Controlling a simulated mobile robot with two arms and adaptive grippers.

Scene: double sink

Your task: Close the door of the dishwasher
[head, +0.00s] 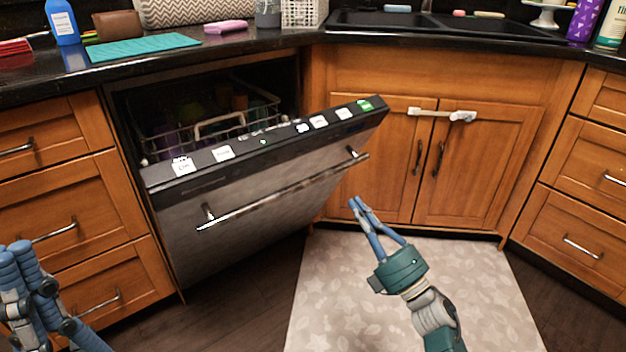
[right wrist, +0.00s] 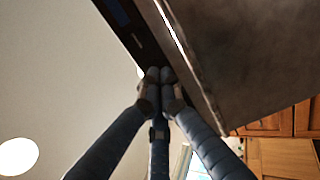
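The dishwasher door (head: 270,205) is partly open. It tilts out from the counter, its control strip (head: 262,141) with several stickers on top and a bar handle (head: 285,192) across its front. My right gripper (head: 356,201) has its fingertips together and holds nothing.
A dish rack (head: 205,130) with dishes shows inside the dishwasher. Wooden drawers (head: 70,190) stand left of it and sink cabinet doors (head: 480,175) right of it. A pale mat (head: 330,290) lies on the floor. The counter above holds a teal mat (head: 145,47) and bottles.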

